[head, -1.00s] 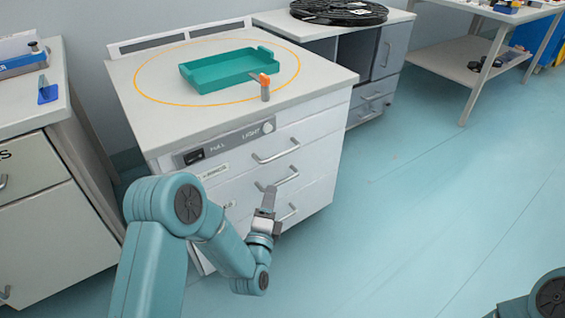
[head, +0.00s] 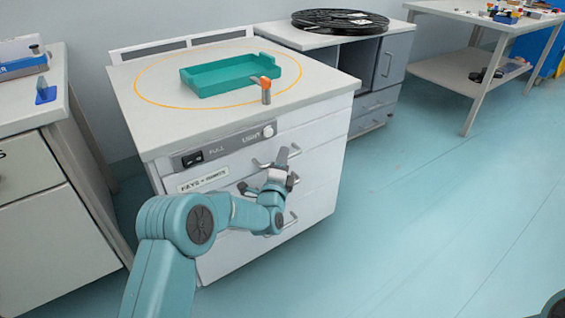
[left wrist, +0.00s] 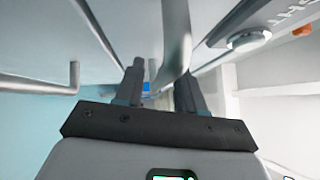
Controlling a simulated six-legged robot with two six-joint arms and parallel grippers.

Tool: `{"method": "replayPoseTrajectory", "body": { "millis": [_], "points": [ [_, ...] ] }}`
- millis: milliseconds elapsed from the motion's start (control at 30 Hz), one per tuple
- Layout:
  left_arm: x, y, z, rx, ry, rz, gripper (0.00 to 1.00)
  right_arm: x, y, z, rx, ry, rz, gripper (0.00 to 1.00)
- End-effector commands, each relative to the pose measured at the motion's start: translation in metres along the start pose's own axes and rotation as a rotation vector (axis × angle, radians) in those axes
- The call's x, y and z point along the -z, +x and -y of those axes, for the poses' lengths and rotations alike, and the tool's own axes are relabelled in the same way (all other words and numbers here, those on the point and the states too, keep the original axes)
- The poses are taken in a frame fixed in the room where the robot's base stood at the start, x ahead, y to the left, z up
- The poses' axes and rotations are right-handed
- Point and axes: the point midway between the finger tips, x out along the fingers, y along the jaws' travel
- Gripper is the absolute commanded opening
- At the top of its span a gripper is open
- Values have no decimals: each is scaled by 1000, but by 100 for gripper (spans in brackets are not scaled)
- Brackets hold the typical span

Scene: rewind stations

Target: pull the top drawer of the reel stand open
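A white drawer stand (head: 325,165) has a control strip along its top edge and several bar handles. Its top drawer (head: 232,163) appears closed. My left gripper (head: 281,163) is at the top drawer's handle (head: 295,151) and hides its middle. In the left wrist view the two dark fingers of the gripper (left wrist: 161,88) are apart, with the grey handle bar (left wrist: 176,35) running between them, closer to the right finger. Whether the fingers touch the bar I cannot tell. My right gripper is out of view.
A teal tray (head: 215,87) and an orange-topped post (head: 266,92) stand on the top. A black reel (head: 340,21) lies on the grey cabinet behind. Another cabinet (head: 50,215) stands close at left. The floor (head: 440,220) at right is clear.

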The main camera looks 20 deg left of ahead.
Motion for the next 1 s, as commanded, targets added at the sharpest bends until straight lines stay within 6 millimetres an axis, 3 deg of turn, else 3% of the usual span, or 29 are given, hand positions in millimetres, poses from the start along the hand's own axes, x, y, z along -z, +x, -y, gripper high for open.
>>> {"method": "replayPoseTrajectory", "body": {
  "millis": [267, 400, 733, 1000],
  "points": [
    [0, 2, 0, 0, 0, 0, 39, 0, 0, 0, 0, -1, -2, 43],
    [0, 1, 0, 0, 0, 0, 0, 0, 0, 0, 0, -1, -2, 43],
    [6, -4, 2, -1, 0, -3, 0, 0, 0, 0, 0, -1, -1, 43],
    [39, -35, 11, -2, 0, -7, 0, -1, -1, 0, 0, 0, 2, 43]
  ]
}}
